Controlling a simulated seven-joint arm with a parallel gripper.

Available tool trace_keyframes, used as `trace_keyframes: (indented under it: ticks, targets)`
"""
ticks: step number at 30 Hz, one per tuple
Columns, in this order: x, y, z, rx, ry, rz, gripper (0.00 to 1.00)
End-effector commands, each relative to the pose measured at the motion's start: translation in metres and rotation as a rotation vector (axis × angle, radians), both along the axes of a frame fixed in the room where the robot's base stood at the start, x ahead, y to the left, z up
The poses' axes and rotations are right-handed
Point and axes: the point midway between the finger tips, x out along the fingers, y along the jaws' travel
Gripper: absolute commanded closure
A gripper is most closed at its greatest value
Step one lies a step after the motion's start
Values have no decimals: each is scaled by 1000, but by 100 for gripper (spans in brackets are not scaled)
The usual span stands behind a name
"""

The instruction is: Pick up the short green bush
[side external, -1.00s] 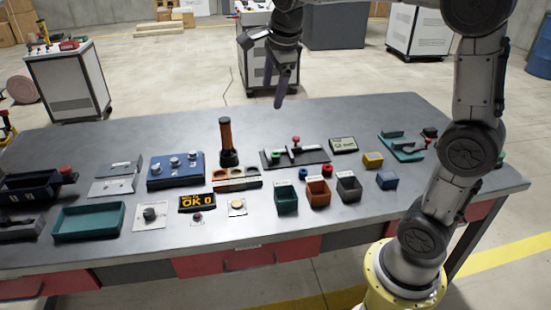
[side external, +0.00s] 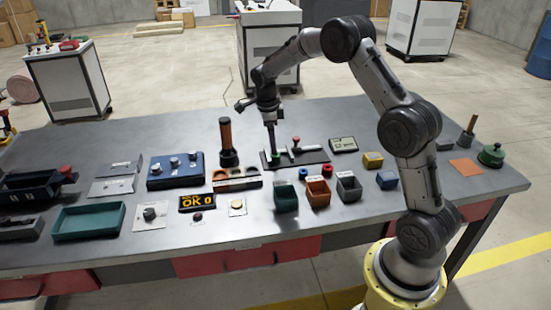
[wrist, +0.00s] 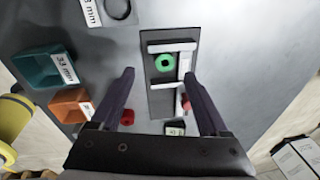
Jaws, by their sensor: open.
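The short green bush (wrist: 165,62) is a green ring with a dark hole, lying flat on the dark plate (wrist: 160,102) between pale bars. In the side view the bush (side external: 277,155) is small and partly hidden by my finger. My gripper (wrist: 159,76) is open and empty, pointing down. In the wrist view the bush appears just ahead of the gap between the two fingertips. In the side view my gripper (side external: 271,150) is low over the plate's left end. I cannot tell how much height is left between fingertips and bush.
A red-handled clamp (side external: 296,145) is on the plate beside the bush. A red ring (side external: 325,170) and a blue ring (side external: 303,173) lie in front. Green (side external: 286,200), orange (side external: 317,196) and grey (side external: 348,190) bins stand nearer. A dark-orange cylinder (side external: 227,140) rises at left.

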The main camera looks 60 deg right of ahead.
Motion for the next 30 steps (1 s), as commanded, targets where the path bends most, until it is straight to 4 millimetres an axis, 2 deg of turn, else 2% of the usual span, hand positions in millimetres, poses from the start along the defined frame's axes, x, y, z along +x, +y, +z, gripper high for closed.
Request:
trace_keyframes:
  ticks: [8, 18, 26, 27, 30]
  targets:
    - [0, -5, -20, 1, 2, 0, 21]
    - [2, -18, -60, 0, 0, 1, 21]
    - [2, -18, -63, -1, -1, 0, 21]
    - [2, -18, -63, -1, -1, 0, 23]
    - [2, -18, -63, -1, -1, 0, 41]
